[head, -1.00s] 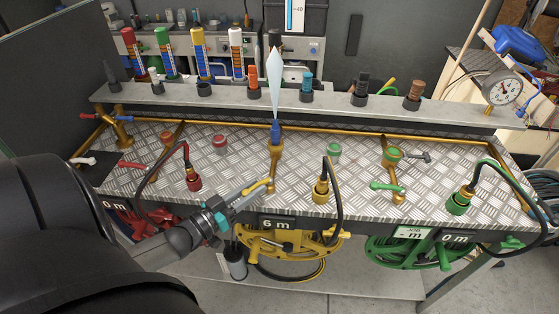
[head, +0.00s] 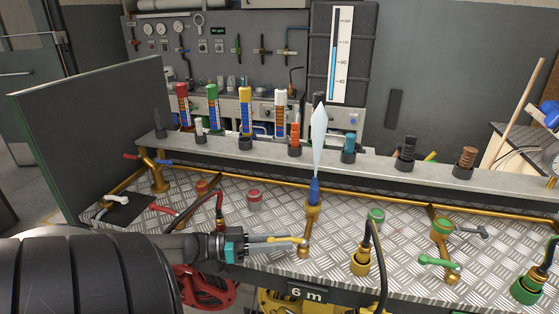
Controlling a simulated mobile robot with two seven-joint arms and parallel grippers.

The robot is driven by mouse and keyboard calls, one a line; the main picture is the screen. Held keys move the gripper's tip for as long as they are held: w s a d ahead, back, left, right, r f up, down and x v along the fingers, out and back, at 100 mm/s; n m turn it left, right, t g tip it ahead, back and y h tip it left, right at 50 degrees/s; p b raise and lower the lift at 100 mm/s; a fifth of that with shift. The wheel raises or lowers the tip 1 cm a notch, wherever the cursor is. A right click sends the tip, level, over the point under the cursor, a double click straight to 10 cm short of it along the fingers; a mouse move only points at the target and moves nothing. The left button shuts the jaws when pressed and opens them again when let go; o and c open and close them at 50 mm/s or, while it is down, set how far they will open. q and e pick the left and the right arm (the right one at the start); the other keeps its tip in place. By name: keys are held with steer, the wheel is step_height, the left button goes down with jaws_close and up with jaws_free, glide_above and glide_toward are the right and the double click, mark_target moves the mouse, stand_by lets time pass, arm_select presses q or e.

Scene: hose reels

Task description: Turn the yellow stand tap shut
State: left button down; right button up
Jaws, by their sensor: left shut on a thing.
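The yellow stand tap is a brass standpipe (head: 311,221) on the chequer-plate bench, with a blue nozzle (head: 314,190) on top. A pale, pointed water jet (head: 319,142) stands straight up from the nozzle. Its yellow lever (head: 296,241) sticks out to the left, low on the pipe. My left gripper (head: 270,242) comes in from the left and is shut on the yellow lever. The fingers hide part of the lever. My right gripper is not in view.
A red hose fitting (head: 219,222) stands close behind my left gripper. A green-handled tap (head: 437,262) is further right. Colored nozzles line the back ledge. A yellow reel (head: 275,303) hangs below the front edge.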

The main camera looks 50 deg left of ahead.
arm_select(q)
steer(key=c, duration=0.8)
jaws_free()
steer(key=shift+c, duration=0.2)
steer(key=v, duration=1.5)
steer(key=shift+s, duration=0.15)
steer(key=shift+a, duration=0.1)
